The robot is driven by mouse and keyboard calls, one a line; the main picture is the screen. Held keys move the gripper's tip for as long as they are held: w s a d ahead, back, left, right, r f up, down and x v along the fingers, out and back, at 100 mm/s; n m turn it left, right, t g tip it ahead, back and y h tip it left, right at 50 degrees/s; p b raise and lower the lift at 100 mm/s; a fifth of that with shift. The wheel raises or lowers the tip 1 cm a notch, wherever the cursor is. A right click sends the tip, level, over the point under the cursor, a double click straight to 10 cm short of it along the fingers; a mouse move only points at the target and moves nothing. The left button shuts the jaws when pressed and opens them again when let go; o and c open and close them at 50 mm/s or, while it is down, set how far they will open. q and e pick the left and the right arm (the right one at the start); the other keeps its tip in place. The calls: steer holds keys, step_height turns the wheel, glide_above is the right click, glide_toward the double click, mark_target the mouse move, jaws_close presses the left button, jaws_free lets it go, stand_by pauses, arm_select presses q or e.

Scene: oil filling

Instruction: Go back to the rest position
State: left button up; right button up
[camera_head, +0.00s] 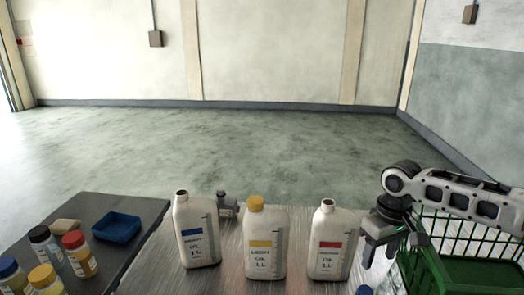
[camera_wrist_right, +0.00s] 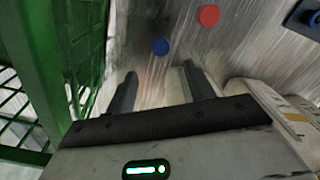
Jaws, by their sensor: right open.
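The red-labelled bottle and the blue-labelled bottle (camera_head: 196,238) stand upright with uncapped necks. The yellow-labelled bottle (camera_head: 267,250) between them wears a yellow cap. A blue cap (camera_wrist_right: 160,46) and a red cap (camera_wrist_right: 208,15) lie on the table beyond my fingers. My left gripper does not show.
The green basket wall (camera_wrist_right: 40,60) is close on the left in the wrist view; white bottles (camera_wrist_right: 262,94) are close on the right. A dark table (camera_head: 140,208) at left holds a blue tray (camera_head: 117,227) and several small capped jars (camera_head: 79,257). Open floor lies beyond.

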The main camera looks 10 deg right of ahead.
mark_target(368, 293)
steer(key=shift+f, duration=0.1)
step_height(368, 293, down, 13)
steer(key=shift+r+p, duration=0.15)
steer(key=shift+p, duration=0.15)
step_height(368, 293, up, 3)
steer(key=shift+f, duration=0.2)
steer(key=shift+r, duration=0.55)
